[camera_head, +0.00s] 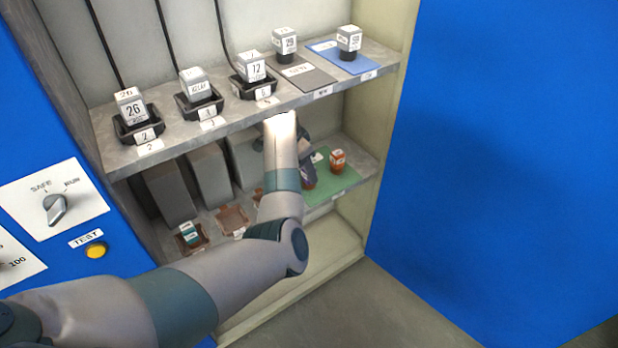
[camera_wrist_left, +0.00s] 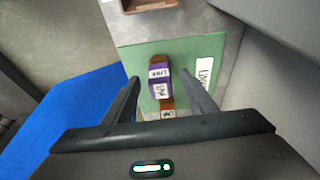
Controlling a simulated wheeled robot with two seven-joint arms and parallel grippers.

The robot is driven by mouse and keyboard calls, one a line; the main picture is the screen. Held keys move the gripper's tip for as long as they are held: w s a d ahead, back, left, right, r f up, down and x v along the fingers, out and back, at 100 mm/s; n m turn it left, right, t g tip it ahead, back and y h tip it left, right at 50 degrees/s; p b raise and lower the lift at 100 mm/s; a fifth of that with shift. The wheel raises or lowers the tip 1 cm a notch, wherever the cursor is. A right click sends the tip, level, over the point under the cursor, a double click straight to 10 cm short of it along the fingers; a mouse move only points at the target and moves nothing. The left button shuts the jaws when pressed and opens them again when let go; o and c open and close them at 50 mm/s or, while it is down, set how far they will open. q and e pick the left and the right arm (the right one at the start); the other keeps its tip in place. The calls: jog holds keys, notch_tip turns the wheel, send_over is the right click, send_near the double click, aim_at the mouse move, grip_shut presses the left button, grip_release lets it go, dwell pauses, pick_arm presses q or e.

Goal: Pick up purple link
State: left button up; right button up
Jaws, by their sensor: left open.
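The purple link (camera_wrist_left: 159,83), a small block with a purple body, brown end and white labels, is on the green mat (camera_wrist_left: 144,104) in the left wrist view. My left gripper (camera_wrist_left: 158,76) is open, with one finger on each side of the purple link; I cannot tell whether they touch it. In the head view my left arm reaches into the lower shelf and largely hides the gripper and the purple link near the green mat (camera_head: 345,182). My right gripper is not in view.
An orange-brown labelled block (camera_head: 338,160) stands on the green mat. Brown trays (camera_head: 233,220) and grey boxes (camera_head: 210,172) line the lower shelf. The upper shelf (camera_head: 180,137) lies above my gripper and holds grey labelled blocks in black holders. A blue panel (camera_head: 490,150) bounds the right.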

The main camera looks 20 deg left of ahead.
pick_arm(q)
jog(key=shift+w+d, duration=0.2)
dwell(0.3)
